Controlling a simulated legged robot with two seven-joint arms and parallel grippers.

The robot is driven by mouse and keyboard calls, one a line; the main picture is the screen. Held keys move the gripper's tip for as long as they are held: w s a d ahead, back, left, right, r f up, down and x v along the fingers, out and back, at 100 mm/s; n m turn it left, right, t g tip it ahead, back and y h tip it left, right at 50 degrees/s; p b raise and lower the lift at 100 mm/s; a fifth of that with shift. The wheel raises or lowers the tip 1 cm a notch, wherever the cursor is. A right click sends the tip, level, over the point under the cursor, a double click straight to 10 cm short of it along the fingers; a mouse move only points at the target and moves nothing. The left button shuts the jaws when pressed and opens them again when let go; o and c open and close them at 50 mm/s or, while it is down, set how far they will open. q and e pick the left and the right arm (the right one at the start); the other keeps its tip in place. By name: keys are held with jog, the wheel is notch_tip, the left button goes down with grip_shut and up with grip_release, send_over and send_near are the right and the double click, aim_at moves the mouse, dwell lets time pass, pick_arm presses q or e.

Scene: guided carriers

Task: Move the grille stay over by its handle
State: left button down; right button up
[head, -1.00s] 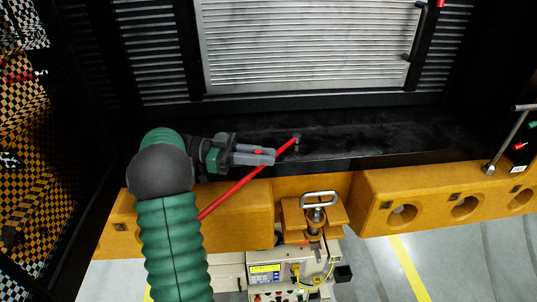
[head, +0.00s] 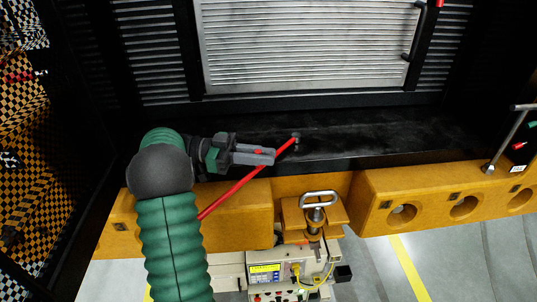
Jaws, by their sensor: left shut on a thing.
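The grille stay (head: 235,188) is a thin red rod. It runs slantwise from behind my left arm up to a small dark pivot on the black ledge below the slatted metal grille (head: 305,50). My left gripper (head: 262,156) reaches in from the left, its grey fingers lying across the stay near its upper end. It is shut on the stay, and a bit of red shows between the fingers. The lower end of the stay is hidden behind my green arm. My right gripper is not in view.
An orange bumper (head: 375,222) with round holes runs along the front below the black ledge (head: 370,135). A metal loop handle (head: 319,198) sits in its gap, above a machine panel (head: 265,272). A metal lever (head: 508,142) stands at right. The ledge right of the stay is clear.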

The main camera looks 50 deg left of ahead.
pick_arm(q)
jog(key=shift+s+r, duration=0.1)
jog(key=shift+r, duration=0.3)
